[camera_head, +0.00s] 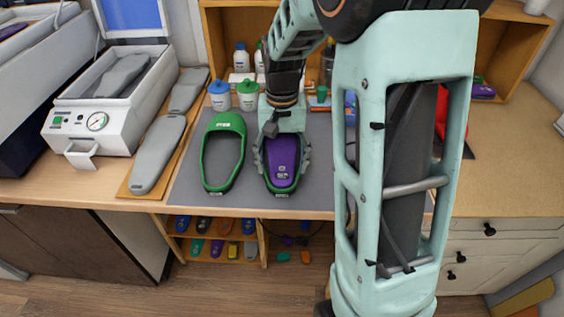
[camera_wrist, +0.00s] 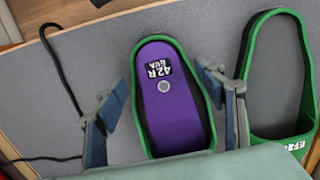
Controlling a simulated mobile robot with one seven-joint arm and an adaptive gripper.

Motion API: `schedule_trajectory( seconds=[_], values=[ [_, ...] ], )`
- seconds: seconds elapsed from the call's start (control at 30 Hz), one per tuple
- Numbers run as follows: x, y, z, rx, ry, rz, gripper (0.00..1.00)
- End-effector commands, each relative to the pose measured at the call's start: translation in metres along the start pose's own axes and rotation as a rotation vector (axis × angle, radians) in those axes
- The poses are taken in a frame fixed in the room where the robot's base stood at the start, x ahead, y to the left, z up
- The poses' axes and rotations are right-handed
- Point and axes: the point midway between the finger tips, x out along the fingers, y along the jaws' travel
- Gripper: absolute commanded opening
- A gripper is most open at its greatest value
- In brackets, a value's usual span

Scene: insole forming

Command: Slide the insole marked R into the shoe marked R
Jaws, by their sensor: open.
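A purple insole (camera_head: 283,158) marked "42R EVA" lies inside a green-rimmed shoe (camera_head: 283,193) on the grey mat. In the wrist view the insole (camera_wrist: 172,105) sits within the rim of this shoe (camera_wrist: 137,95), its marked end near the rim's rounded end. My gripper (camera_wrist: 160,93) is open, with one finger on each side of that shoe; I cannot tell whether they touch it. In the head view my gripper (camera_head: 282,150) is over the same shoe. The other green shoe (camera_head: 208,160) lies empty to its left; its label is too small to read.
The grey mat (camera_head: 190,185) has bare room around the shoes. Blue-lidded (camera_head: 220,96) and green-lidded (camera_head: 247,95) jars stand behind. Grey shoe lasts (camera_head: 158,150) lie at left beside a white press (camera_head: 95,125). A black cable (camera_wrist: 60,70) lies on the mat.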

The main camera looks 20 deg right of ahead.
Motion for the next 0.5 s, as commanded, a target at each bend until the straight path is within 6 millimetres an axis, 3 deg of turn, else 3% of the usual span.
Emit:
schedule_trajectory(
  seconds=[0.17,0.5],
  values=[
    [-0.013,0.000,-0.001,0.000,0.005,-0.001,0.64],
    [-0.082,0.000,-0.001,0.000,0.005,-0.001,0.64]
  ],
)
